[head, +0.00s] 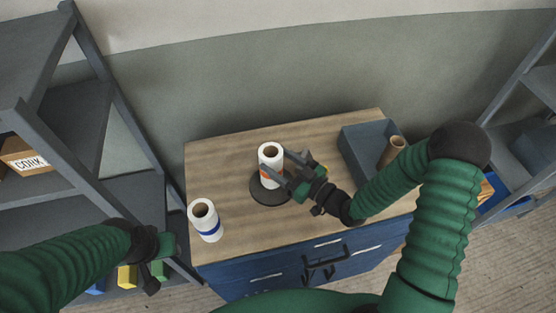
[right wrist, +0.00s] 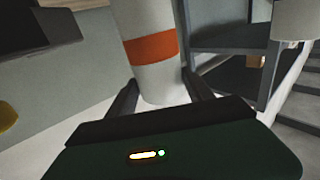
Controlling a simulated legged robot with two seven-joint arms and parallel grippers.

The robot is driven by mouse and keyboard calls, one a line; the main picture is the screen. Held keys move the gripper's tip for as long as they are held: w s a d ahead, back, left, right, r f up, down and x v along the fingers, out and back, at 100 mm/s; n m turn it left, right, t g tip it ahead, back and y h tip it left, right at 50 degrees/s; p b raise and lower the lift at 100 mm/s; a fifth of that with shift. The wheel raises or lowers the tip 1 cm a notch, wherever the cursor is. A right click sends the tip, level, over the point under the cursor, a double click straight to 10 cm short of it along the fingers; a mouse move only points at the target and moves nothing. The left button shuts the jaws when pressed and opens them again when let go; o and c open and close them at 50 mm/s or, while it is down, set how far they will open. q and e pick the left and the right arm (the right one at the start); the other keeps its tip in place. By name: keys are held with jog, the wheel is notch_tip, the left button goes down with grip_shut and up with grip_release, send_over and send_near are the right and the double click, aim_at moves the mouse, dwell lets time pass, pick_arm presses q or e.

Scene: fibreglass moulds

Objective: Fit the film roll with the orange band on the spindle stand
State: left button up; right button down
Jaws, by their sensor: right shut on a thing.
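The white film roll with the orange band (head: 270,153) stands upright over the round dark base of the spindle stand (head: 257,194). My right gripper (head: 281,177) is shut on this roll from the right, around its lower part. In the right wrist view the roll (right wrist: 150,47) is between the two fingers, with its orange band above them. The spindle is hidden, and I cannot tell whether the roll is around it or touches the base. My left gripper (head: 150,275) is at the lower left, away from the table; its jaws are too unclear to read.
A white roll with a blue band (head: 206,222) stands at the table's left front. A grey bin (head: 362,160) at the right holds a brown tube (head: 393,150). A yellow thing (head: 323,169) is partly hidden behind my right gripper. Grey shelves (head: 100,90) flank the wooden-topped cabinet (head: 225,150).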

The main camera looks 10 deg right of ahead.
jog(key=shift+f+b, duration=0.65)
jog(key=shift+f, duration=0.15)
jog(key=shift+c, duration=1.5)
grip_release()
jog(key=b+v, duration=0.2)
jog(key=v, duration=1.5)
jog(key=shift+b, duration=0.4)
